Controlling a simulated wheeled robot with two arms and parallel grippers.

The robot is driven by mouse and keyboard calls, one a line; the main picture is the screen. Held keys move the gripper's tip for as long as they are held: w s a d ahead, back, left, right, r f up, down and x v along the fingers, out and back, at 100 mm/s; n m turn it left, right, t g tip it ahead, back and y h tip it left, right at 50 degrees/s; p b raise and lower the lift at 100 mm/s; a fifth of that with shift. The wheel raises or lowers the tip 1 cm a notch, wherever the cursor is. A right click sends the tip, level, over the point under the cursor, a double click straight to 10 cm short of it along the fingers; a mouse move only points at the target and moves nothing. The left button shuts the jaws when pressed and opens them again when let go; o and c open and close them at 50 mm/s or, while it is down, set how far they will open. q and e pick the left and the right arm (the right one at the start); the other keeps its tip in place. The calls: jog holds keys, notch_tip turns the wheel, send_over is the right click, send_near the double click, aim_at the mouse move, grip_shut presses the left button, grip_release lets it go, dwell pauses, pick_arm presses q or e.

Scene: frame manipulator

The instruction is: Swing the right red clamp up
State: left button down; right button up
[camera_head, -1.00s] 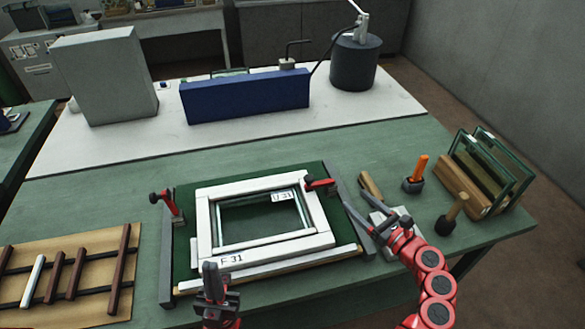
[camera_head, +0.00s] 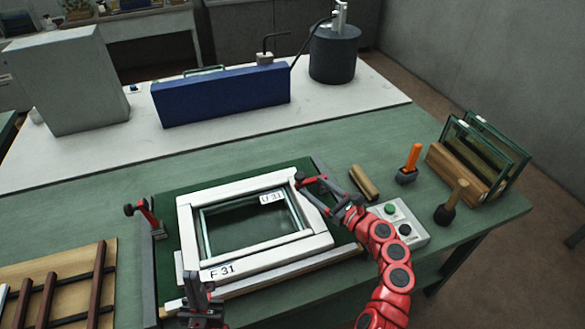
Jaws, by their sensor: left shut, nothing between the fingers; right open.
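The right red clamp (camera_head: 304,180) sits at the top right corner of the white frame (camera_head: 188,232), partly hidden by my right gripper. My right gripper (camera_head: 312,188) is open, its fingers reaching left to the clamp; I cannot tell whether they touch it. The left red clamp (camera_head: 147,212) stands at the left side of the fixture, its arm pointing up and left, clear of the frame. My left gripper (camera_head: 196,286) is shut and empty in front of the frame's lower edge.
The frame lies on a dark green fixture board. To the right are a button box (camera_head: 410,236), a wooden handle (camera_head: 363,182), an orange-handled tool (camera_head: 411,160), a mallet (camera_head: 450,204) and a glass rack (camera_head: 463,172). A wooden board with dark strips (camera_head: 75,290) lies left.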

jog(key=x, duration=1)
jog(key=shift+c, duration=0.4)
grip_shut()
jog(key=shift+w, duration=0.1)
dwell(0.8)
